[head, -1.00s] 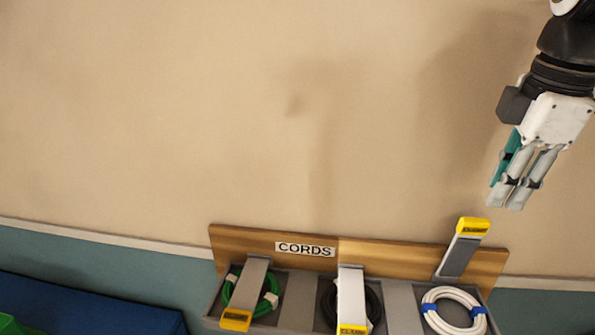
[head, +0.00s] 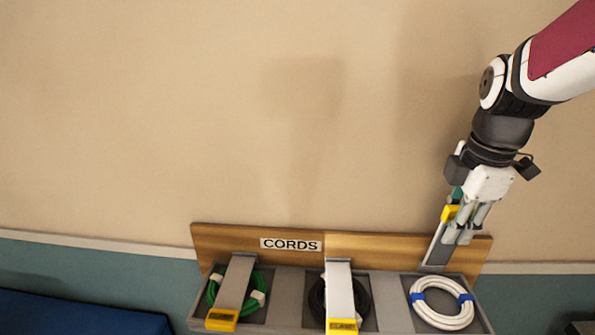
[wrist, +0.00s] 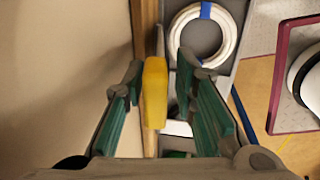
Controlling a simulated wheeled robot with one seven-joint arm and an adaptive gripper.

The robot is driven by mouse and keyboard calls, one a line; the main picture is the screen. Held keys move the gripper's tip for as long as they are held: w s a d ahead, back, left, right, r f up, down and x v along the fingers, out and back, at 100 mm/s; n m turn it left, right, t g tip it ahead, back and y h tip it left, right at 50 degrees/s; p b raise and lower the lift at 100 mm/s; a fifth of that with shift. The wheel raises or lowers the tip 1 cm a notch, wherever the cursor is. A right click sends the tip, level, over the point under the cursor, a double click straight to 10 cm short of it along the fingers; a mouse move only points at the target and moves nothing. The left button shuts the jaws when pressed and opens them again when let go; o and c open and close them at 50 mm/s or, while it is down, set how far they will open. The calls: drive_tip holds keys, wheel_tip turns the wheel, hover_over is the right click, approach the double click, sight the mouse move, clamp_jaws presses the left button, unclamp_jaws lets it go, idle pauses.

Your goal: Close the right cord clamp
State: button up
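The right cord clamp (head: 437,250) stands raised, tilted up against the board above the white coiled cord (head: 442,302), with a yellow tip. My gripper (head: 463,233) is at the clamp's upper end in the head view and partly covers it. In the wrist view, my gripper (wrist: 157,88) is open, with the yellow tip (wrist: 154,92) between its green-padded fingers. A gap shows on the right of the tip; the left finger is close to it. The white cord also shows in the wrist view (wrist: 202,38).
The left clamp (head: 232,290) lies down over a green cord, and the middle clamp (head: 340,293) over a black cord. A wooden board (head: 370,246) labelled CORDS backs the grey tray. The wall is bare above. A blue mat (head: 70,315) lies at lower left.

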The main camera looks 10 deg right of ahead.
drive_tip(key=shift+w+f, duration=0.1)
drive_tip(key=shift+f, duration=0.65)
drive_tip(key=shift+c, duration=0.6)
